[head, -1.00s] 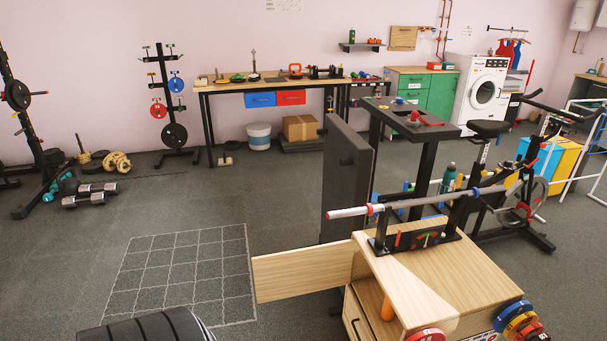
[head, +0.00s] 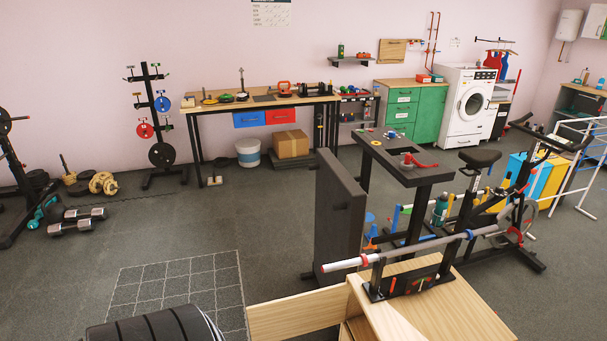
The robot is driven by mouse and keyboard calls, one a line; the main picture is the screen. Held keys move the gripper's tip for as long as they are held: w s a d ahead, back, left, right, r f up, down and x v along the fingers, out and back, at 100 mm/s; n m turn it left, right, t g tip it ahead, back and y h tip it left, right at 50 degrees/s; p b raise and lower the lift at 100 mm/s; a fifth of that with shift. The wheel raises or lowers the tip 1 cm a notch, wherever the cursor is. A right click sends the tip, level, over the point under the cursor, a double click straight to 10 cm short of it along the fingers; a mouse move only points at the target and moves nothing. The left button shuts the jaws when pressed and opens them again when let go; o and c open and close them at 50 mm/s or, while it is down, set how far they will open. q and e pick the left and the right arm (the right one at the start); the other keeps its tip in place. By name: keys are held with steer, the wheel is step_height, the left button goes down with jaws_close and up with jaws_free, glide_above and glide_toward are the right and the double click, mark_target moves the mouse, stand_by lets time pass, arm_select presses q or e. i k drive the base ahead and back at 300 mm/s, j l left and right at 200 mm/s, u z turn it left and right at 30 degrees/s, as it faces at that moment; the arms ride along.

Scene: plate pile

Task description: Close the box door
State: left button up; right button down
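The wooden box (head: 440,310) stands at the bottom right of the head view, partly cut off by the lower edge. Its light wooden door (head: 297,313) stands open and sticks out to the left from the box's front left side. A bar with a red and blue collar (head: 340,264) rests in a black holder on the box top. Neither of my grippers is in view, and nothing is seen touching the door.
A dark upright panel (head: 340,210) stands just behind the box, and a black stand (head: 405,160) is behind that. A black ribbed cylinder (head: 155,328) is at the bottom left. Floor with a white grid (head: 175,283) lies left of the door. An exercise bike (head: 480,158) stands right.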

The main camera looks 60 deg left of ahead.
mark_target(296, 316)
steer(key=j+z, duration=0.15)
steer(key=j, duration=0.4)
steer(key=j+z, duration=0.1)
steer(key=j, duration=0.5)
steer(key=j+z, duration=0.15)
steer(key=j, duration=0.4)
steer(key=j+z, duration=0.1)
steer(key=j, duration=0.45)
steer(key=j+z, duration=0.15)
steer(key=j, duration=0.45)
steer(key=k+j+z, duration=0.1)
steer(key=j, duration=0.45)
steer(key=k+j+z, duration=0.15)
steer(key=j, duration=0.4)
steer(key=k+j+z, duration=0.15)
steer(key=j, duration=0.35)
steer(key=j+z, duration=0.1)
steer(key=j, duration=0.45)
steer(key=i, duration=0.05)
